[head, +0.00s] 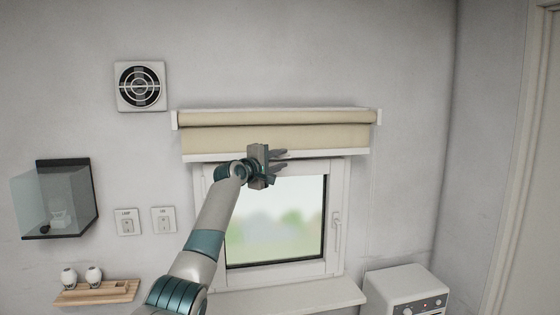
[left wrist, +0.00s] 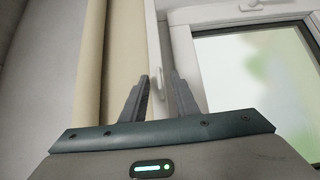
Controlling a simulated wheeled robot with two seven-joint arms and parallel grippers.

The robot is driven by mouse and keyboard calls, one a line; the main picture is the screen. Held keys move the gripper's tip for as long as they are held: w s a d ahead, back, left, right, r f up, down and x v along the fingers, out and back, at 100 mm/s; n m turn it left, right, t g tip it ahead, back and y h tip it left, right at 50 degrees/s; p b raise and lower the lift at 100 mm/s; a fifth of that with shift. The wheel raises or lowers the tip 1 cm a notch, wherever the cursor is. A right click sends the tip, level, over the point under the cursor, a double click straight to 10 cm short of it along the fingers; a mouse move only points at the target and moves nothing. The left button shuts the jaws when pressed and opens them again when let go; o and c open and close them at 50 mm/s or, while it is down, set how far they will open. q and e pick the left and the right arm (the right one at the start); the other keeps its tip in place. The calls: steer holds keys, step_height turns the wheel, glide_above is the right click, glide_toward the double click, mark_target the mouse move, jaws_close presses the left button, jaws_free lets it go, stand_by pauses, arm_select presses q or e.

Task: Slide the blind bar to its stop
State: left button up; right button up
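The blind (head: 330,138) is a beige fabric roll above the window, partly lowered. Its white blind bar (head: 350,153) runs along the fabric's lower edge, near the top of the window frame. My left gripper (head: 282,160) is in front of the middle of the bar and hides part of it. In the left wrist view, the two fingers (left wrist: 163,92) stand apart. The white bar (left wrist: 153,35) and a small white tab (left wrist: 157,78) show between them, with no clear contact. My right gripper is in neither view.
The closed window (head: 280,225) has a handle (head: 337,232) at its right and a sill (head: 290,298) below. A glass wall case (head: 55,200), switches (head: 127,222) and a wooden shelf (head: 97,293) are at left. A white appliance (head: 405,290) stands at lower right.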

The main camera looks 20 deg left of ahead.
arm_select(q)
steer(key=shift+s, duration=0.1)
steer(key=s+a+b, duration=0.3)
steer(key=s+b, duration=0.5)
steer(key=s, duration=0.9)
steer(key=shift+a, duration=0.15)
steer(key=shift+w, duration=0.1)
